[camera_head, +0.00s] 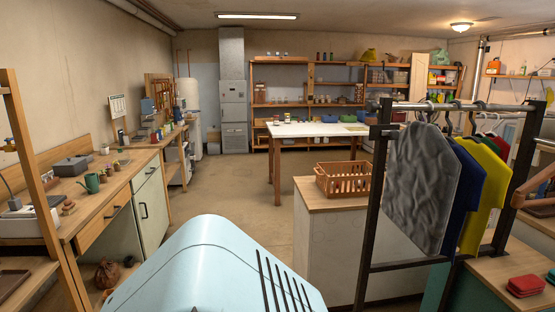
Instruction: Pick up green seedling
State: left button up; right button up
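I cannot pick out a green seedling with certainty in the head view. Several small brown pots (68,208) stand on the wooden counter (140,159) along the left wall, and they are too small to tell what grows in them. A green watering can (91,182) stands among them. Neither of my grippers is in view.
A rack with hanging shirts (420,185) stands close on the right, beside a cabinet bearing an orange basket (343,181). A white-topped table (318,130) stands farther back. The floor (232,180) between counter and table is clear. Shelves (290,103) line the back wall.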

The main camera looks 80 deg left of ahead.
aim_at(103, 178)
jog(key=j+u, duration=0.1)
jog(key=u, duration=0.4)
jog(key=j+u, duration=0.1)
jog(key=u, duration=0.4)
jog(key=j+u, duration=0.1)
jog(key=u, duration=0.4)
jog(key=i+j+u, duration=0.1)
jog(key=u, duration=0.35)
jog(key=i+j+u, duration=0.1)
jog(key=u, duration=0.4)
jog(key=i+j+u, duration=0.15)
jog(key=u, duration=0.3)
jog(key=i+j+u, duration=0.1)
jog(key=i+u, duration=0.9)
jog(key=i+l, duration=0.2)
jog(key=i, duration=0.3)
